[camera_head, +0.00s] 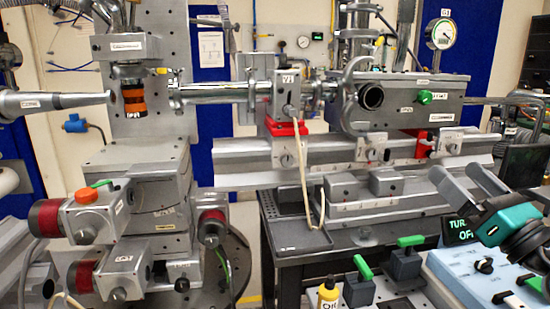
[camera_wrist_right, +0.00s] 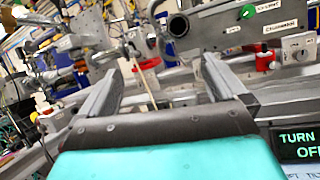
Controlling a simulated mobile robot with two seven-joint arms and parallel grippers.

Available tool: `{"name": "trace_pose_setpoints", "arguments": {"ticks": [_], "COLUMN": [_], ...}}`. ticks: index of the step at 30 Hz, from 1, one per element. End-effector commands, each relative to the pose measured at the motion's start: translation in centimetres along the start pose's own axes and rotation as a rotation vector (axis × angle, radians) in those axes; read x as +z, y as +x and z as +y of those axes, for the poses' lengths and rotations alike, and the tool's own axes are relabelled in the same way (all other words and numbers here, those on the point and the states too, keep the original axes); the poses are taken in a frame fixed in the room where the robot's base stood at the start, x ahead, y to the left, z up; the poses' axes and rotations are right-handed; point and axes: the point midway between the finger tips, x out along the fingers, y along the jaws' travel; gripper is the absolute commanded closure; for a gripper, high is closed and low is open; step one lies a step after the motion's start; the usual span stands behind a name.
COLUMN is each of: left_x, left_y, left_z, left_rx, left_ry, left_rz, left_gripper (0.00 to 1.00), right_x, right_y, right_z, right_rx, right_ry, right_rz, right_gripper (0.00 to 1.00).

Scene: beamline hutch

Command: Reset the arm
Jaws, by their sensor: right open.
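My right gripper (camera_head: 461,175) is at the right of the head view, with its teal body and two grey fingers pointing up and left. The fingers are apart with nothing between them. In the right wrist view the same gripper (camera_wrist_right: 163,72) shows its two fingers spread, with the beamline equipment beyond them. It is in front of the beamline bench and above a light blue control box (camera_head: 470,272). My left gripper is not in view.
A display (camera_head: 459,229) reading "TUR... OF..." is close below the right gripper. The metal rail (camera_head: 330,158) and grey housing (camera_head: 420,95) lie behind. A sample stage (camera_head: 135,205) fills the left.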

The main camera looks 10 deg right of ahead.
Motion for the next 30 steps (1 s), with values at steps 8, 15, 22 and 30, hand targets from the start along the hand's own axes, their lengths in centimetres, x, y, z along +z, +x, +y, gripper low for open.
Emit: {"name": "trace_pose_setpoints", "arguments": {"ticks": [8,15,22,30], "left_x": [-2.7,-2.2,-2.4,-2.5], "left_y": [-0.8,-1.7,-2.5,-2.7], "left_z": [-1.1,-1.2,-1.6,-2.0], "left_rx": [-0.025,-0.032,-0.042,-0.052], "left_ry": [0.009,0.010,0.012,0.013], "left_rz": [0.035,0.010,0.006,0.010], "left_gripper": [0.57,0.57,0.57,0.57], "right_x": [-9.0,-20.1,-29.5,-32.8], "right_y": [-3.0,-9.7,-19.0,-24.1], "right_z": [2.2,4.8,11.7,16.8], "right_rx": [-0.116,-0.517,-1.091,-1.440], "right_ry": [0.971,1.819,2.427,2.656], "right_rz": [0.001,-0.015,-0.079,-0.139], "right_gripper": [0.02,0.02,0.02,0.02]}}
